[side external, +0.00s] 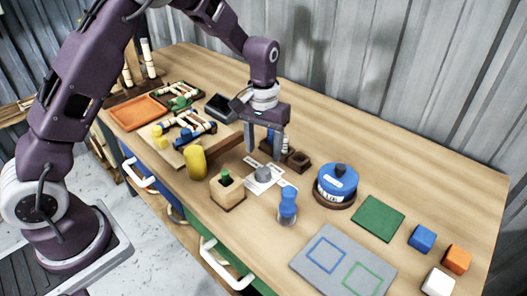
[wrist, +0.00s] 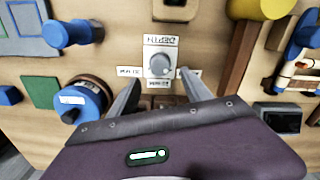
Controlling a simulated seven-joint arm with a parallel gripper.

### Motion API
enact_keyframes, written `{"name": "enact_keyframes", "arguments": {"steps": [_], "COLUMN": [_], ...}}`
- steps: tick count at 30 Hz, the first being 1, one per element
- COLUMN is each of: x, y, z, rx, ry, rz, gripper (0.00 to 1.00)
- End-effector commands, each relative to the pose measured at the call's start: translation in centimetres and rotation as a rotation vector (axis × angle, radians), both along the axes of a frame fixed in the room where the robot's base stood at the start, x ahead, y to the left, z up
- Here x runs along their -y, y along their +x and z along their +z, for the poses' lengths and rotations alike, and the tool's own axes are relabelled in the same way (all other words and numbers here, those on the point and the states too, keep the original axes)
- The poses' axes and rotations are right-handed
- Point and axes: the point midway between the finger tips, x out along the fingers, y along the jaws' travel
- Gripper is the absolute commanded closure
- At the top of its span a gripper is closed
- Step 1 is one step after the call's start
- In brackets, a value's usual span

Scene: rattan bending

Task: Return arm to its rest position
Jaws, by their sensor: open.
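My gripper (side external: 264,154) is open and empty, pointing down above the middle of the wooden workbench (side external: 330,140). In the wrist view its two fingers (wrist: 160,82) are spread apart. A grey knob (side external: 263,173) on a white labelled plate sits just below and in front of the fingertips in the side view. In the wrist view the knob (wrist: 159,65) shows between and beyond the fingertips, and nothing is held. Whether a fingertip touches the plate cannot be told.
Near the gripper stand a blue peg-like handle (side external: 288,204), a wooden block with a green top (side external: 226,188), a yellow rounded piece (side external: 196,162) and a blue round lidded thing (side external: 337,182). A grey board with outlined squares (side external: 334,270) and coloured cubes lie right. A corrugated wall (side external: 400,70) is behind.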

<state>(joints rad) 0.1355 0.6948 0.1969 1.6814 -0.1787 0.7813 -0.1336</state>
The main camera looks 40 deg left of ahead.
Motion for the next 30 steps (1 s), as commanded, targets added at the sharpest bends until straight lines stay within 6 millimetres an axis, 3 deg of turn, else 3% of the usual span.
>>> {"name": "enact_keyframes", "arguments": {"steps": [4, 5, 8, 9, 12, 15, 18, 21, 24, 30], "x": [0.0, 0.0, 0.2, 0.2, 0.2, 0.2, 0.0, -0.2, -0.3, -0.4], "y": [-0.3, -0.6, -3.3, -5.1, -10.7, -16.8, -22.2, -25.9, -27.8, -28.5], "z": [1.0, 2.0, 7.9, 10.5, 15.8, 19.0, 19.9, 19.6, 19.0, 18.7], "rx": [0.012, 0.024, 0.093, 0.13, 0.219, 0.311, 0.391, 0.446, 0.477, 0.486], "ry": [-0.005, -0.01, -0.035, -0.043, -0.051, -0.035, -0.001, 0.036, 0.06, 0.069], "rz": [-0.003, -0.007, -0.033, -0.051, -0.105, -0.163, -0.214, -0.248, -0.267, -0.273], "gripper": [0.43, 0.43, 0.43, 0.43, 0.43, 0.43, 0.43, 0.43, 0.43, 0.43]}}
